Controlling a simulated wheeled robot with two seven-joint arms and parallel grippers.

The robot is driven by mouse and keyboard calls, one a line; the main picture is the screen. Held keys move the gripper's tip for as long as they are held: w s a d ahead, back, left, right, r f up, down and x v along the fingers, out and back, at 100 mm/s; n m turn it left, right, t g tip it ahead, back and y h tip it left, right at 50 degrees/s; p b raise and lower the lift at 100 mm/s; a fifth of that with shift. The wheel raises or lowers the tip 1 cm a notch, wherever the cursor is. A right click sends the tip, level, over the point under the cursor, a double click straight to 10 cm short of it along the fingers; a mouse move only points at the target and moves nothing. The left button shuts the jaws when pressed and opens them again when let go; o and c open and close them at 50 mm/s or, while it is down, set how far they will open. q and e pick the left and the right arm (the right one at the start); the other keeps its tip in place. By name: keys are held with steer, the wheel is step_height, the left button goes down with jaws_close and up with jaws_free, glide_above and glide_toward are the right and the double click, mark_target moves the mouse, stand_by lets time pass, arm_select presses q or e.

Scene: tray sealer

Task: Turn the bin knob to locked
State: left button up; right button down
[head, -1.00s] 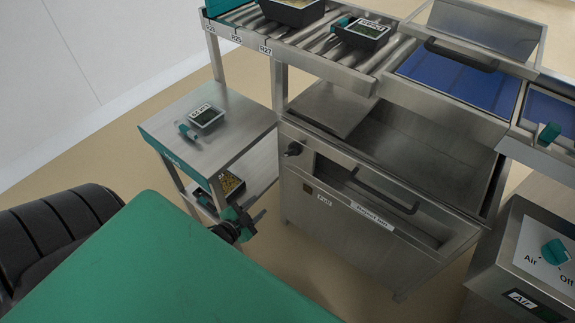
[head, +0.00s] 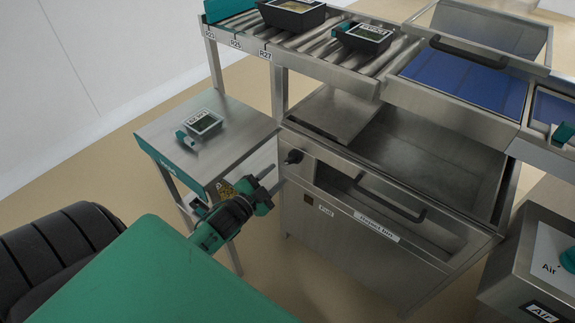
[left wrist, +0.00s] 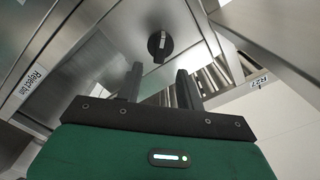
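The bin knob (head: 294,156) is a small black rotary knob on the upper left of the steel reject bin front (head: 330,225). In the left wrist view the knob (left wrist: 160,45) lies just beyond my fingertips, with a light pointer mark on its face. My left gripper (head: 276,176) is in front of the knob and slightly left of it, pointing at it. In the left wrist view its two fingers (left wrist: 160,82) are apart with nothing between them, and the knob is not touched. My right gripper is not in view.
The bin has a black bar handle (head: 390,200) right of the knob. A steel side table (head: 225,150) with a small tray (head: 203,123) stands left. The roller conveyor (head: 320,45) runs above with trays. A control box (head: 525,275) is at the lower right.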

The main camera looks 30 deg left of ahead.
mark_target(290, 162)
arm_select(q)
steer(key=w, duration=0.6)
steer(key=shift+w+d, duration=0.25)
steer(key=shift+w, duration=0.1)
jaws_close()
